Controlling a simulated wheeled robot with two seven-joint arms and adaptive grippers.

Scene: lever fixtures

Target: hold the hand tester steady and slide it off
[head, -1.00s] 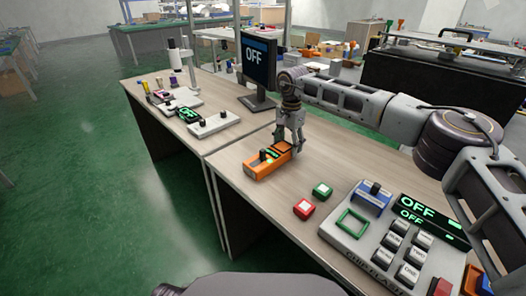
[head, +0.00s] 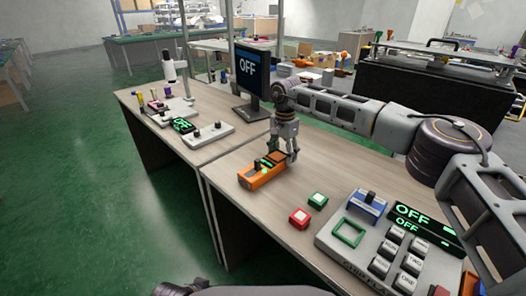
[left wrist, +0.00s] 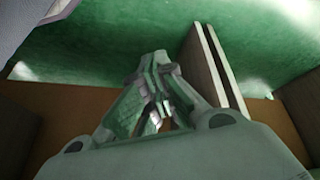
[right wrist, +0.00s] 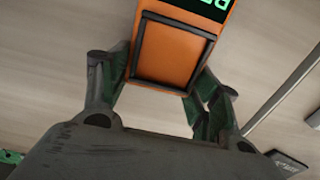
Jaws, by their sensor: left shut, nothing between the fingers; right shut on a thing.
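The orange hand tester (head: 249,182) lies on the near wooden table, with a small black control, a bright green spot and a dark display on top. My right gripper (head: 284,157) is shut on its far end. In the right wrist view, the tester's orange end (right wrist: 172,52) with a dark square frame sits between the fingers, and part of its display with green characters shows at the top. The black control's exact setting is too small to read. My left gripper (left wrist: 155,65) is shut and empty over the green floor, away from the tester.
A red button (head: 299,217) and a green button (head: 318,199) stand right of the tester. A grey panel (head: 350,262) with keys and OFF displays fills the right front. A monitor (head: 248,72) reading OFF stands behind. The table's left edge is close to the tester.

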